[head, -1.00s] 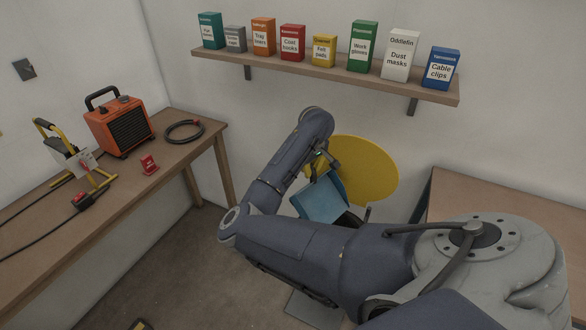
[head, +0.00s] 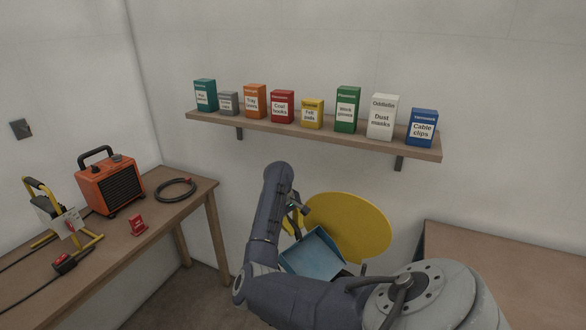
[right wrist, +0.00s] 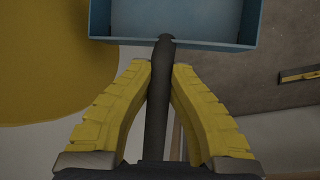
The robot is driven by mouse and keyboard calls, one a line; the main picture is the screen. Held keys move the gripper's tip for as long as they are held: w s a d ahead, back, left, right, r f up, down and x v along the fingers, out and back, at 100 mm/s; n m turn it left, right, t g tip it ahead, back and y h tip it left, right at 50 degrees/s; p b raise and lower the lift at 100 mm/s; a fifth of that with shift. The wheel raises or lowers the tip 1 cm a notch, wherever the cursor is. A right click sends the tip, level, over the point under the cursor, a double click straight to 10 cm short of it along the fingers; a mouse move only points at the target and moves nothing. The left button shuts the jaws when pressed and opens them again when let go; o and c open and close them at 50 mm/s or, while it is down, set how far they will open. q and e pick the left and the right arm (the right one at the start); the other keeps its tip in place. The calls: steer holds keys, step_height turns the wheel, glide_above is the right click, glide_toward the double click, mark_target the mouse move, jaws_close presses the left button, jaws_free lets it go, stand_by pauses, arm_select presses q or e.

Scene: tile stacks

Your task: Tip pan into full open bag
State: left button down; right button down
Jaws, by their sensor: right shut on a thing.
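The blue pan (head: 313,252) hangs in front of a large yellow disc (head: 350,226) in the head view. Its tray looks tilted, and I see no contents in the visible part. In the right wrist view, the pan (right wrist: 175,22) is at the top, with its dark handle (right wrist: 158,110) running down between the yellow fingers. My right gripper (right wrist: 160,68) is shut on that handle; in the head view the gripper (head: 296,208) is small and partly hidden by my arm. A dark shape (head: 345,272) shows just below the pan; I cannot tell whether it is the bag. My left gripper is out of view.
A wooden bench (head: 150,228) at left holds an orange heater (head: 111,186), a coiled cable (head: 176,190) and a yellow-framed work lamp. A wall shelf (head: 300,131) with several boxes is above my arm. Another table (head: 500,262) stands at right.

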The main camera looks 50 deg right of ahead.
steer(key=shift+w+f+g, duration=2)
steer(key=shift+f+g, duration=0.1)
steer(key=shift+f, duration=0.55)
steer(key=shift+d+r, duration=0.15)
steer(key=shift+r, duration=1.1)
steer(key=shift+d+r, duration=0.1)
steer(key=shift+r, duration=1.1)
